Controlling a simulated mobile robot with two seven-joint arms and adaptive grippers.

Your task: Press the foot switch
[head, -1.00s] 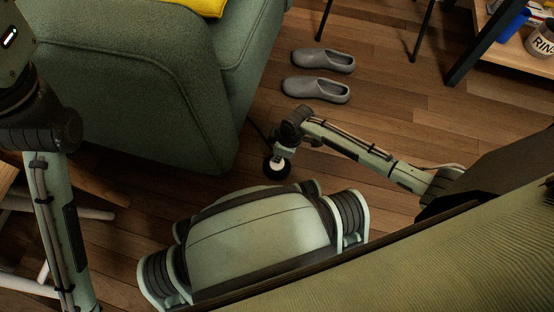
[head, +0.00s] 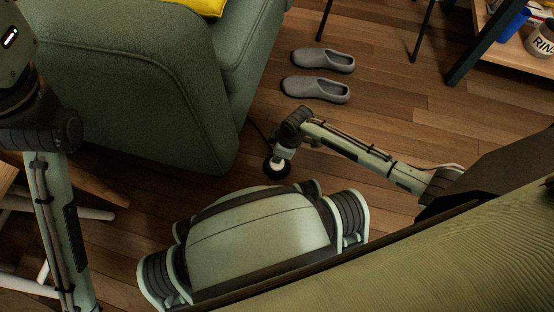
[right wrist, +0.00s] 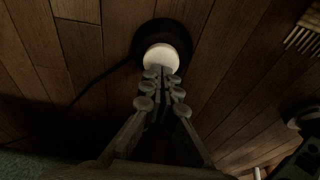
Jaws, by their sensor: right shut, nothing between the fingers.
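The foot switch (head: 268,173) is a round black base with a white button on top, on the wooden floor beside the green sofa. It also shows in the right wrist view (right wrist: 179,33), with its white button (right wrist: 160,57) just beyond my fingertips. My right gripper (right wrist: 161,73) is shut and empty. Its tips overlap the near edge of the button in the picture; I cannot tell if they touch it. In the head view my right gripper (head: 281,155) points down over the switch and partly hides it. My left gripper is out of view; only my left arm shows.
The green sofa (head: 130,80) stands close on the left. A dark cable (right wrist: 100,80) runs from the switch across the floor. Two grey shoes (head: 322,60) lie on the floor behind. A wooden shelf (head: 520,52) stands at top right. Open floor lies right of the shoes.

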